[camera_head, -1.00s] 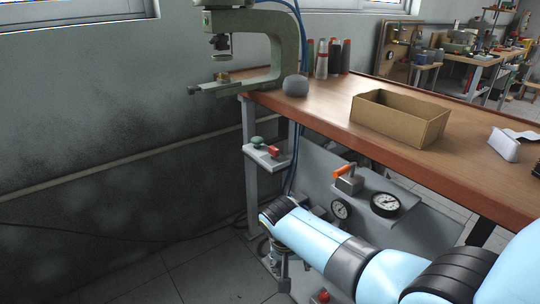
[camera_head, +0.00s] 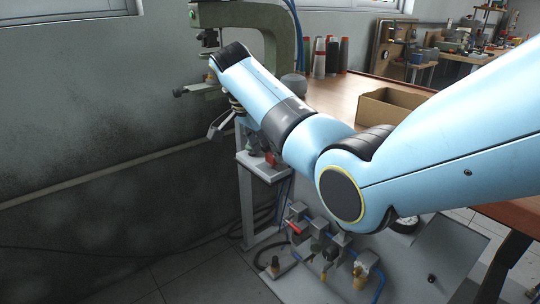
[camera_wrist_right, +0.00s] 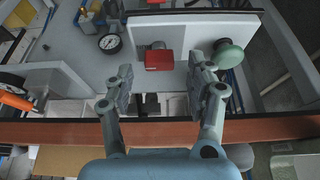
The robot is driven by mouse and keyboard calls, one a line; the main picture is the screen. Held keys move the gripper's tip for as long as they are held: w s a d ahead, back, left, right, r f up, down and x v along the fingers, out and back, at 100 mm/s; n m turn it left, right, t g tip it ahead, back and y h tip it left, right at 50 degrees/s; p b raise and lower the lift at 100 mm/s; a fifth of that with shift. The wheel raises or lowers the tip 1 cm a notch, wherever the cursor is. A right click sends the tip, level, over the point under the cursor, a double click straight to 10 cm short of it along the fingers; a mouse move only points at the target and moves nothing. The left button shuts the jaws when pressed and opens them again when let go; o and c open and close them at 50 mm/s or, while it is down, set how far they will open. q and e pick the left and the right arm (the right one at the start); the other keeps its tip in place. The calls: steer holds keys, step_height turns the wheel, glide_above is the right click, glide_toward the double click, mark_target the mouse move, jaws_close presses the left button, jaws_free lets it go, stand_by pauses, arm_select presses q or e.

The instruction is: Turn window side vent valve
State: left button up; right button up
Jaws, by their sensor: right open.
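A valve with a red lever (camera_head: 292,227) sits on the pneumatic assembly below the table in the head view. I cannot tell whether it is the window side vent valve. An orange handle (camera_wrist_right: 15,99) shows at the left edge of the right wrist view. My right gripper (camera_head: 224,124) is open and empty, near the table's left end and above a small shelf. In the right wrist view, its fingers (camera_wrist_right: 157,92) frame a red block (camera_wrist_right: 159,60), with a green knob (camera_wrist_right: 230,54) beyond the right finger. My left gripper is out of view.
The small shelf (camera_head: 262,168) carries the red and green parts. The table (camera_head: 345,90) holds a cardboard box (camera_head: 388,108) and several spools. A green press (camera_head: 272,45) stands at the table's left end. A gauge (camera_head: 404,225) is partly covered by my right arm. Left floor is clear.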

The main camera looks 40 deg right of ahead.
steer(key=shift+x, duration=0.85)
steer(key=shift+f, duration=0.1)
steer(key=shift+c, duration=0.4)
